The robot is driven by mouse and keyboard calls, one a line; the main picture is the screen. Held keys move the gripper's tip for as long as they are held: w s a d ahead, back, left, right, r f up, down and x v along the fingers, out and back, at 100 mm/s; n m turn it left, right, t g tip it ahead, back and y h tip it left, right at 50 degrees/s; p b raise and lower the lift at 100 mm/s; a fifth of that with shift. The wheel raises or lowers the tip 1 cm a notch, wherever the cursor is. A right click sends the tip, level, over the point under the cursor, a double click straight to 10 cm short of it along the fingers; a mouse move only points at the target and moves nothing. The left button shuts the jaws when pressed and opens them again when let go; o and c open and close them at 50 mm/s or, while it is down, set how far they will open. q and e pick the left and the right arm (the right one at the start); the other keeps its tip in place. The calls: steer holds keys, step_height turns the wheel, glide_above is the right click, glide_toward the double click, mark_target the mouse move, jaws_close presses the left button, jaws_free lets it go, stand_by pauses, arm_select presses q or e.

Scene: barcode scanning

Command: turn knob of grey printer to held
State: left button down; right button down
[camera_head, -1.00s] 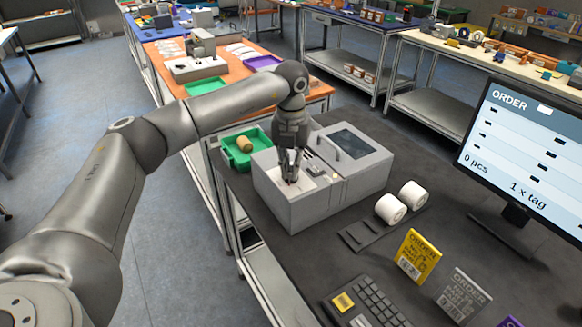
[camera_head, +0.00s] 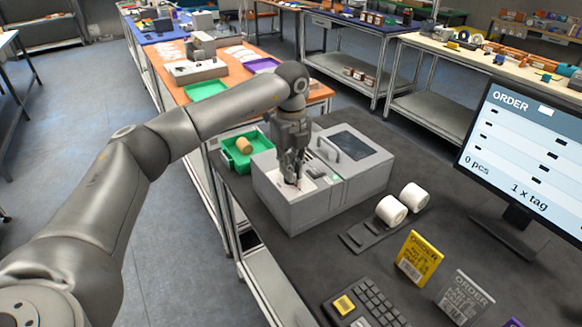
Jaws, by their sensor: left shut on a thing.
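The grey printer (camera_head: 300,212) stands on the dark table, with a dark window (camera_head: 355,144) and a handle on its lid. My left gripper (camera_head: 291,182) points down at the light panel on the printer's left part. Its fingers are shut on the knob, which they almost wholly hide, so I cannot tell which way the knob points. A small green light (camera_head: 336,177) shows on the printer beside the gripper. My right gripper is not in view.
A green tray (camera_head: 232,160) with a tan roll stands behind the printer. White rolls (camera_head: 391,209) on a dark holder, order cards (camera_head: 418,257), a keypad (camera_head: 366,300) and a monitor (camera_head: 525,150) are to the right and front.

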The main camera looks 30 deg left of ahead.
arm_select(q)
steer(key=shift+r, duration=0.15)
stand_by(0.4)
steer(key=c, duration=1.5)
jaws_free()
step_height(320, 180, up, 12)
steer(key=shift+f, duration=0.1)
